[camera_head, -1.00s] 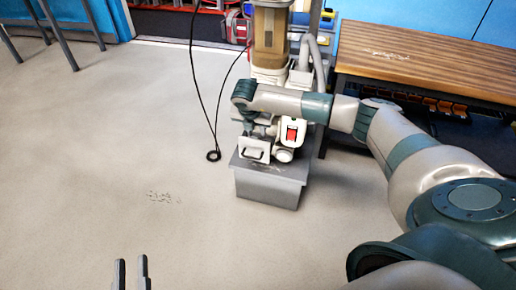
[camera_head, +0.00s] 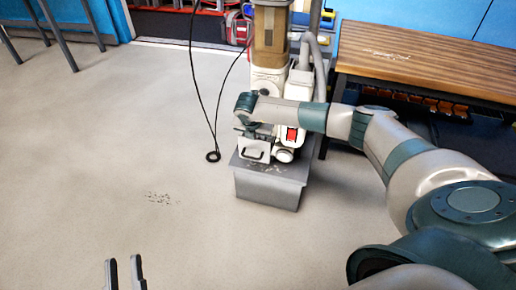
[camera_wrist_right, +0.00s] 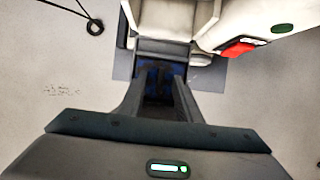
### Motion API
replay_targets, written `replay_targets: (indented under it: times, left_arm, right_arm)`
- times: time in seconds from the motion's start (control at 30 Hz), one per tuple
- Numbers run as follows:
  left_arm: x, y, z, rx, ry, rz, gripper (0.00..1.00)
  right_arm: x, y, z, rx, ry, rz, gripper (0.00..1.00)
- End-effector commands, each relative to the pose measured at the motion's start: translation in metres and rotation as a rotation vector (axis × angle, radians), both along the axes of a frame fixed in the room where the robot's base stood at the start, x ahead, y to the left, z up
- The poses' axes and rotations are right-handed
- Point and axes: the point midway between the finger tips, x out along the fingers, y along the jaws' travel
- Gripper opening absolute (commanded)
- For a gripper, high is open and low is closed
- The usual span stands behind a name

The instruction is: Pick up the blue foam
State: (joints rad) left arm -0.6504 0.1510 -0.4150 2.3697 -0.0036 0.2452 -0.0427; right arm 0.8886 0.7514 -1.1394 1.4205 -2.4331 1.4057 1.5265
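A dark blue patch, likely the blue foam (camera_wrist_right: 161,66), shows dimly in the shadowed gap of the machine in the right wrist view. My right gripper (camera_wrist_right: 161,78) points at it, its two fingers apart on either side of the patch. I cannot tell whether they touch it. In the head view my right wrist hangs at the front of the machine; its fingers and the foam are not clear there. My left gripper (camera_head: 124,264) is open and empty over the floor at the bottom edge.
The machine (camera_head: 270,50) stands on a grey base box (camera_head: 268,190). Its white body with a red switch (camera_wrist_right: 237,48) is close to my right gripper. A wooden bench (camera_head: 425,60) stands right.

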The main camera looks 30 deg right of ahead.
Motion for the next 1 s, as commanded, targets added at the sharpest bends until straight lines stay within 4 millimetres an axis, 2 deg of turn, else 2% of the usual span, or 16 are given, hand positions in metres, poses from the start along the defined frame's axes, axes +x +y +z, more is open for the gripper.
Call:
replay_targets:
  times: [0.5, 0.63, 1.0]
  left_arm:
    - [-0.0009, 0.0000, 0.0019, -0.004, -0.009, 0.000, 0.27]
    - [-0.0008, 0.0001, 0.0018, -0.003, -0.010, 0.000, 0.27]
    - [-0.0005, 0.0001, 0.0018, -0.002, -0.009, 0.000, 0.27]
  right_arm:
    - [0.0004, -0.0005, -0.0022, 0.000, 0.000, 0.001, 0.31]
    - [0.0004, -0.0005, -0.0022, 0.000, 0.000, 0.001, 0.00]
    - [0.0006, -0.0006, -0.0010, 0.000, 0.000, 0.000, 0.00]
